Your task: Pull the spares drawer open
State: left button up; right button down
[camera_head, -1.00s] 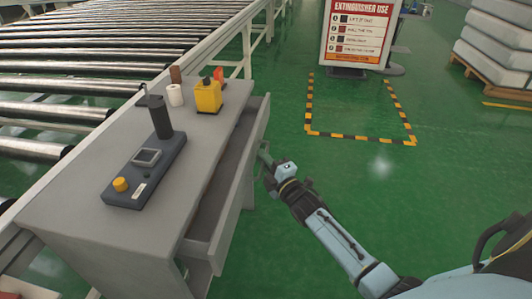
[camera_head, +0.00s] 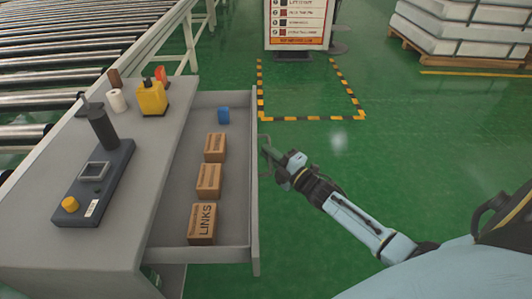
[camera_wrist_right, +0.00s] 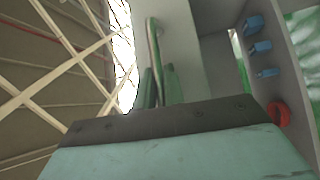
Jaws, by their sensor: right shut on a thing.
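The spares drawer (camera_head: 236,235) is a grey tray pulled well out from the right side of the grey workbench (camera_head: 150,160). Three brown cardboard boxes stand in it, the nearest one (camera_head: 201,224) marked LINKS, with a small blue item (camera_head: 223,115) at its far end. My right gripper (camera_head: 268,152) is at the outside of the drawer's front panel, shut on the drawer handle. In the right wrist view the handle (camera_wrist_right: 153,45) is a thin metal bar running down between the green fingers (camera_wrist_right: 160,88). My left gripper is not in view.
On the bench top stand a dark control box (camera_head: 95,185) with a yellow button, a white roll (camera_head: 117,100) and a yellow container (camera_head: 152,98). A roller conveyor (camera_head: 60,50) runs behind. Green floor (camera_head: 400,150) is clear to the right.

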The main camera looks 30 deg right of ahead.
jog(key=c, duration=1.5)
grip_release()
